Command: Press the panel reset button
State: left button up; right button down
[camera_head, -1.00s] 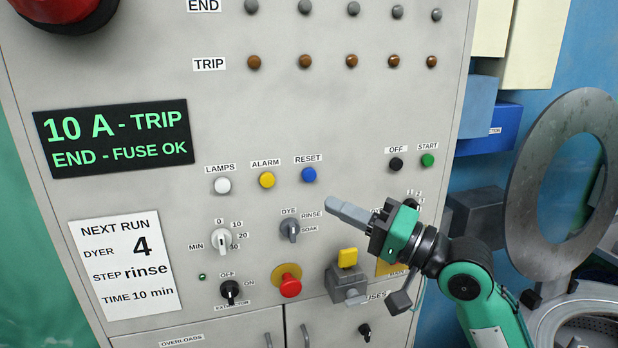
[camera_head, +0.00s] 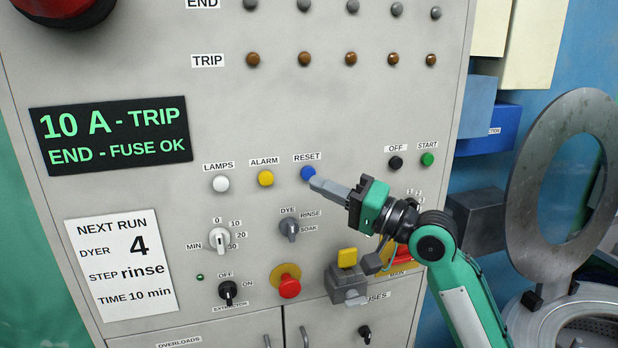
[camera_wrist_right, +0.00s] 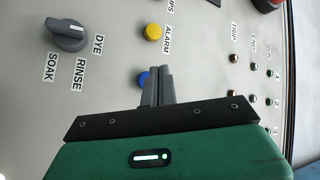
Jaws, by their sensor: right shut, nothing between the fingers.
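The blue reset button (camera_head: 307,173) sits on the grey panel (camera_head: 330,110) under the RESET label, right of the yellow alarm button (camera_head: 265,178). My right gripper (camera_head: 314,184) is shut and empty, its fingertips at the lower right edge of the blue button in the head view. In the right wrist view the reset button (camera_wrist_right: 143,78) is partly hidden behind the shut fingers (camera_wrist_right: 157,72). I cannot tell whether the tips touch it. My left gripper is not in view.
A white lamps button (camera_head: 221,183), a dye selector knob (camera_head: 289,227) and a red mushroom button (camera_head: 289,287) are nearby. Black off (camera_head: 396,163) and green start (camera_head: 427,159) buttons lie to the right. A yellow-topped box (camera_head: 347,280) protrudes below my gripper.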

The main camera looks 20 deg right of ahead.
aim_at(303, 172)
jog(key=shift+w, duration=0.7)
jog(key=shift+w, duration=0.15)
dwell(1.5)
jog(key=shift+w, duration=0.3)
jog(key=shift+w+r, duration=0.1)
jog(key=shift+w, duration=0.35)
dwell(0.6)
jog(key=shift+s, duration=0.1)
jog(key=shift+s+p, duration=0.35)
jog(key=shift+s, duration=0.45)
jog(key=shift+s+p, duration=0.65)
jog(key=shift+s, duration=1.85)
